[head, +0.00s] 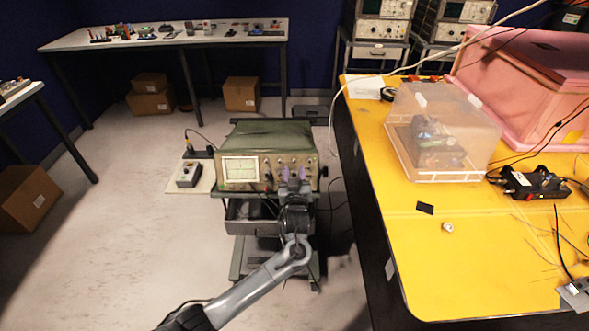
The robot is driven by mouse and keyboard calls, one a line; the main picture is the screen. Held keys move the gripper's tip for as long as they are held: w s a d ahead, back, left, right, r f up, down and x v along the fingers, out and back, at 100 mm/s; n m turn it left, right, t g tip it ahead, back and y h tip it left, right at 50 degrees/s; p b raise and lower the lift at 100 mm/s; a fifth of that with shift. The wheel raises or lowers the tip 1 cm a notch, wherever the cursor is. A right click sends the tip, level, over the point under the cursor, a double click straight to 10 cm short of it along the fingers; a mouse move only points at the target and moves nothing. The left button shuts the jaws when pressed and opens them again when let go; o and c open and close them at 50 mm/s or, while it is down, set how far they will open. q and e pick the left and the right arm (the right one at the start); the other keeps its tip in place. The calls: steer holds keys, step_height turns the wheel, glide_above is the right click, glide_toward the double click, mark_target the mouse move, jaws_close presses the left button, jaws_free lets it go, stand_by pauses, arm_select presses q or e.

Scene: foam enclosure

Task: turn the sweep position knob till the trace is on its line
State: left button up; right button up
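The oscilloscope (266,158) is a green-cased unit on a cart, with its front panel facing me. Its lit screen (239,170) is at the panel's left; a pale trace and grid lines show, too small to read how they line up. Small knobs fill the panel's right part; I cannot tell which is the sweep position knob. My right gripper is out of view.
A small grey box (188,174) with a cable sits on a side shelf (204,185) left of the scope. An open drawer (240,226) is below. The yellow table (468,255) at right holds a clear plastic box (440,135) and a pink foam box (530,85).

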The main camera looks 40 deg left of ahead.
mark_target(294, 162)
arm_select(q)
steer(key=shift+b+x, duration=0.3)
steer(key=shift+x, duration=1.4)
jaws_close()
